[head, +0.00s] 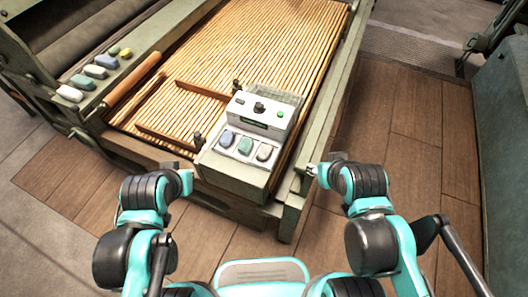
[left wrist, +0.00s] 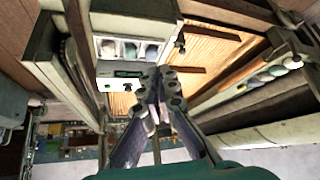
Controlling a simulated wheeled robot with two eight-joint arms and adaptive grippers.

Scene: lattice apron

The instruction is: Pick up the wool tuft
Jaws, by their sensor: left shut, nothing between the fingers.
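Three more lumps, a blue one (head: 227,139), a green one (head: 245,146) and a grey one (head: 264,152), sit in the front pockets of the control box (head: 232,168). I cannot tell which is the wool tuft. My left gripper (head: 187,181) is in front of the box's left side, apart from all tufts; the left wrist view shows its fingers (left wrist: 152,80) shut and empty. My right gripper (head: 312,170) is right of the box; its fingers are unclear.
The slatted lattice (head: 258,42) stretches behind the box inside a green frame (head: 335,85). A wooden roller (head: 133,84) lies along its left edge, and wooden bars (head: 166,138) cross the slats. Wooden floor (head: 400,130) is clear to the right; a green cabinet (head: 500,130) stands beyond.

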